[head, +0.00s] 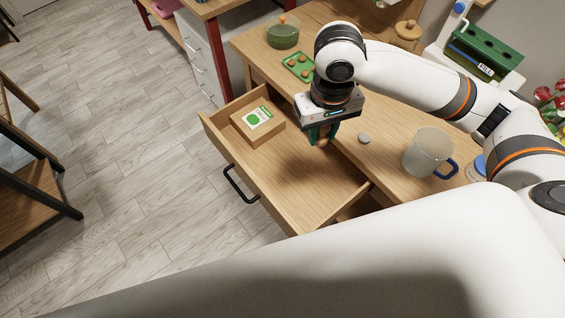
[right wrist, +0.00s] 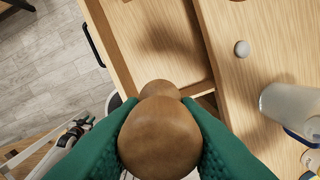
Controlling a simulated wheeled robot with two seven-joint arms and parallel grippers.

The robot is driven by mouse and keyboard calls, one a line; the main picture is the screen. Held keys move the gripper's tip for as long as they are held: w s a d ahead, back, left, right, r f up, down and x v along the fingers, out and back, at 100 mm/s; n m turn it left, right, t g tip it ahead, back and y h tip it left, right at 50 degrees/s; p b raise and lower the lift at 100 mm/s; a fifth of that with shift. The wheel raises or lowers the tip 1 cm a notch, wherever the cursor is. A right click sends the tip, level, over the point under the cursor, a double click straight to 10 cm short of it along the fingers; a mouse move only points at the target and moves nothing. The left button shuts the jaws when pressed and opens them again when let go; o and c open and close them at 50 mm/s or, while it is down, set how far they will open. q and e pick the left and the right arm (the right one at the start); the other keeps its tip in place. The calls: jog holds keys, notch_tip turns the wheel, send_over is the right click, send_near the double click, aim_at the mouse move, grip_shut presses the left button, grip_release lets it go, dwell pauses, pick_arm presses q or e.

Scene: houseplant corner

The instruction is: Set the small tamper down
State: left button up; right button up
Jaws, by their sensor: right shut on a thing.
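My right gripper (head: 322,136) is above the open drawer, near the table's front edge. Its green fingers are shut on the small tamper (right wrist: 158,138), a brown wooden piece with a rounded end, which fills the space between the fingers in the right wrist view. In the head view the fingers hide most of the tamper. It is held in the air, with a shadow on the wood below. My left gripper does not show in the head view; a small grey and green part at the lower left of the right wrist view may be it, too unclear to judge.
The open drawer (head: 284,200) holds a wooden box (head: 245,133) with a green and white packet (head: 258,118). On the table are a grey pebble (head: 364,138), a clear mug (head: 426,152), a green tray (head: 297,66), a green bowl (head: 283,34) and a larger wooden knobbed piece (head: 408,30).

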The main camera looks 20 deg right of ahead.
jog(key=w+a+f+m+b, duration=0.25)
jog(key=w+f+b, duration=0.4)
jog(key=f, duration=0.45)
jog(key=m+b, duration=0.2)
jog(key=b, duration=0.4)
send_over(278, 166)
notch_tip(278, 166, down, 16)
jog(key=shift+d, duration=0.1)
notch_tip(278, 166, down, 4)
jog(key=shift+s+r, duration=0.1)
jog(key=shift+r, duration=0.15)
jog(key=shift+f, duration=0.3)
jog(key=shift+f, duration=0.1)
jog(key=o, duration=1)
jog(key=shift+c, duration=0.2)
